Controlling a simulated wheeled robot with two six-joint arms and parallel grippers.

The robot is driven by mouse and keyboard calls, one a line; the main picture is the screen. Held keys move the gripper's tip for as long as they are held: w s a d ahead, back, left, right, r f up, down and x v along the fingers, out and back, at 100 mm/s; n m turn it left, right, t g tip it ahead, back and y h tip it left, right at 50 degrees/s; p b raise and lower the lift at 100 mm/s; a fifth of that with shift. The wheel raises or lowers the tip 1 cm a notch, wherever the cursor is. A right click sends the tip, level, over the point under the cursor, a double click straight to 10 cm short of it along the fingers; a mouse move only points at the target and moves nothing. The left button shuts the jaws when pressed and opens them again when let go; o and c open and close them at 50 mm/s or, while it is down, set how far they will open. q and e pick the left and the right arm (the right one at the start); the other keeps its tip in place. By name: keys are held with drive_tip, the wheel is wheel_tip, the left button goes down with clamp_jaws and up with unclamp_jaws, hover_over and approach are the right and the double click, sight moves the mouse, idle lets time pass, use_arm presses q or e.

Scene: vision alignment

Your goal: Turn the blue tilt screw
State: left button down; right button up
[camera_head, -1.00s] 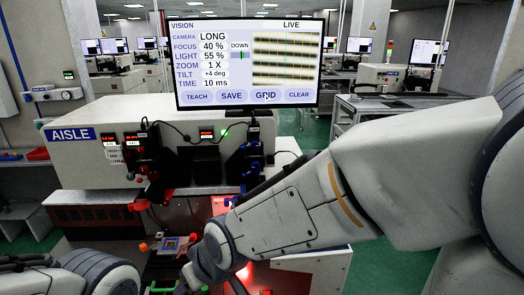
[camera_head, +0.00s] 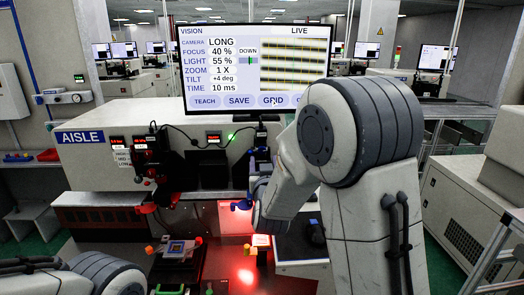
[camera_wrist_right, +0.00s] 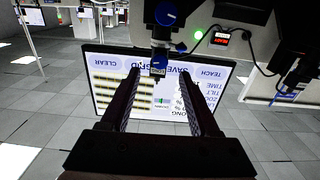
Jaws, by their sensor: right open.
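A blue knob (camera_head: 242,204) sticks out low on the right-hand camera unit in the head view. In the right wrist view, which is upside down, a large blue knob (camera_wrist_right: 168,14) is at the top, and a smaller blue part (camera_wrist_right: 158,70) sits beside a small label between the fingers. I cannot tell which is the tilt screw. My right gripper (camera_wrist_right: 160,80) is open, its fingers on either side of the unit's narrow end; contact cannot be told. In the head view my right arm covers much of the unit. My left gripper is out of view.
The monitor (camera_head: 215,60) reads TILT +4 deg and stands behind the unit. Another camera unit with red knobs (camera_head: 150,165) is on the left of the AISLE housing (camera_head: 95,125). A small fixture (camera_head: 178,250) stands on the red-lit work area below.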

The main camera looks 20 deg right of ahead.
sight(262, 151)
drive_tip(key=p+x, duration=0.1)
drive_tip(key=x, duration=0.3)
drive_tip(key=shift+w+r+p, duration=0.1)
drive_tip(key=shift+w+p, duration=0.1)
drive_tip(key=shift+p, duration=0.1)
drive_tip(key=shift+w+d, duration=0.25)
drive_tip(key=shift+w, duration=0.45)
clamp_jaws()
